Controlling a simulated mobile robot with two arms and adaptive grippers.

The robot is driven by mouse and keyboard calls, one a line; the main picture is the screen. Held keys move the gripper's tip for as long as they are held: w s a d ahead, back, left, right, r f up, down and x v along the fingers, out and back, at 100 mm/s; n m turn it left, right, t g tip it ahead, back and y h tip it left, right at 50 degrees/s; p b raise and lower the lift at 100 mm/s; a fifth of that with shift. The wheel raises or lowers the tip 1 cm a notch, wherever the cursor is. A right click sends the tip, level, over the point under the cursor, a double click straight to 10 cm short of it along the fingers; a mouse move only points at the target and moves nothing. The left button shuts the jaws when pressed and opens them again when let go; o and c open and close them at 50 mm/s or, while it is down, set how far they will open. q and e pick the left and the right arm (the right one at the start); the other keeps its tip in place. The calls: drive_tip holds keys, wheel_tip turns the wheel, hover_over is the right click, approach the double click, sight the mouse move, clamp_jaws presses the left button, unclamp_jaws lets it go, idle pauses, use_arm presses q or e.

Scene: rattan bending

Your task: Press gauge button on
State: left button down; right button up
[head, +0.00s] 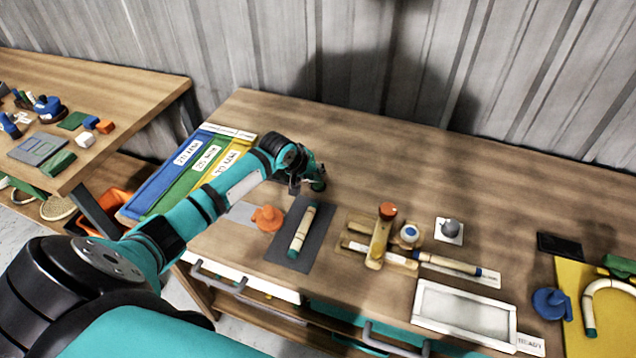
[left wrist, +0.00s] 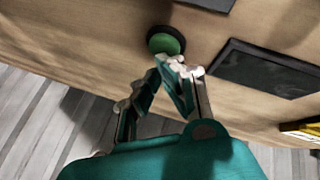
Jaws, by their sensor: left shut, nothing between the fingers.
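A round green button (left wrist: 165,42) with a dark base sits on the table just past my left fingertips in the left wrist view. A round pale piece with a blue top (head: 409,233) stands farther right on the table, by a wooden block with an orange-brown knob (head: 386,211). My right gripper is not in view.
Blue, green and yellow labelled trays (head: 158,190) lie left of my arm. A dark mat with a rattan piece (head: 303,230) and an orange object (head: 267,217) lie in front. A pale framed tray (head: 464,312) is at the front right. The table behind the gripper is clear.

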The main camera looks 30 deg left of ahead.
use_arm(q)
drive_tip(key=shift+f, duration=0.1)
idle(0.5)
drive_tip(key=shift+f, duration=0.35)
drive_tip(key=shift+r+p, duration=0.4)
drive_tip(key=shift+p, duration=0.45)
wheel_tip(320, 180, up, 6)
drive_tip(key=p, duration=0.6)
